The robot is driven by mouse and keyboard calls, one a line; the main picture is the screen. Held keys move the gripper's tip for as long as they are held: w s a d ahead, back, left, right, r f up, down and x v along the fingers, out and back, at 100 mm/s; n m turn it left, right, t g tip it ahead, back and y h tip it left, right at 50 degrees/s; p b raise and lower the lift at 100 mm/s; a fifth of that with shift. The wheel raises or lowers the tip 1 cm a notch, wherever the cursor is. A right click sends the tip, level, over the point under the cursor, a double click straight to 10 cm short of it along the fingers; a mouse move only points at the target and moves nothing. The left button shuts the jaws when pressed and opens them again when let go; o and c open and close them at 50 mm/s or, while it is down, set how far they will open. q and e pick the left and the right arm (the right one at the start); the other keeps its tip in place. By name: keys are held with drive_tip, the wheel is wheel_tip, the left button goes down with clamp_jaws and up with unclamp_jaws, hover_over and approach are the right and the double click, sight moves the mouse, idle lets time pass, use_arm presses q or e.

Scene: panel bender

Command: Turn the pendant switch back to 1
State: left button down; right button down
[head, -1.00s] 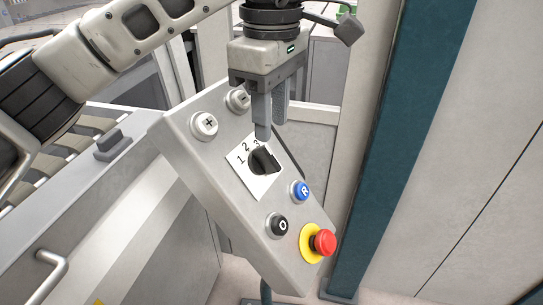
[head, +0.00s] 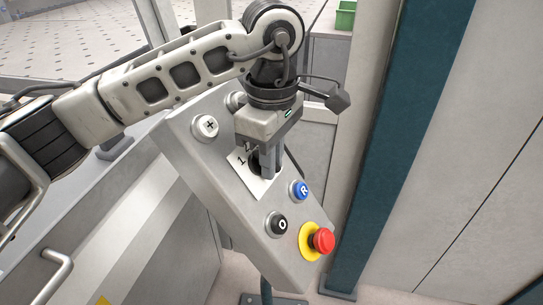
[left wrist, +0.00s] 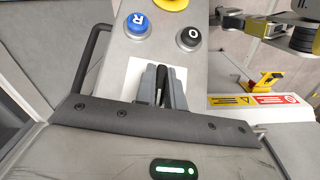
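The pendant (head: 215,165) is a tilted light-grey box. Its black rotary switch (head: 256,167) sits on a white plate (head: 243,181); the 1 is readable and the other numerals are largely covered by my left gripper (head: 269,170). That gripper points down at the switch with its two grey fingers close together. In the left wrist view, the black switch handle (left wrist: 161,82) stands between the fingers, which appear closed on it. The number it points to is hidden.
Around the switch are a plus button (head: 205,126), a blue R button (head: 300,190), a black O button (head: 277,224) and a red emergency stop (head: 322,240) on a yellow ring. A teal post (head: 385,150) stands to the right. Machine panels lie left.

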drive_tip(key=shift+f, duration=0.1)
